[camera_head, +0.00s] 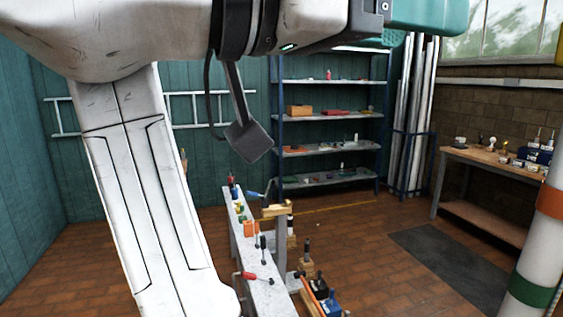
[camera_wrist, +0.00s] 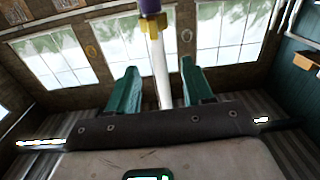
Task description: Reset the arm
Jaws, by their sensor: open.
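My gripper (camera_wrist: 159,70) shows in the wrist view with its two green fingers spread apart and nothing held between them. A white pole (camera_wrist: 161,75) with a yellow collar and a purple part stands in line with the gap, seemingly beyond the fingers; its distance is hard to tell. In the head view my white arm is raised and fills the left and top of the picture. The teal hand end is cut off at the top right edge, so its fingers are not clear there.
A white post (camera_head: 536,230) with orange and green bands stands at the right edge. A narrow bench (camera_head: 262,290) with tools runs below the arm. A shelf rack (camera_head: 330,180) stands at the back, and a wooden workbench (camera_head: 480,158) at the right. A dark mat (camera_head: 450,265) lies on open floor.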

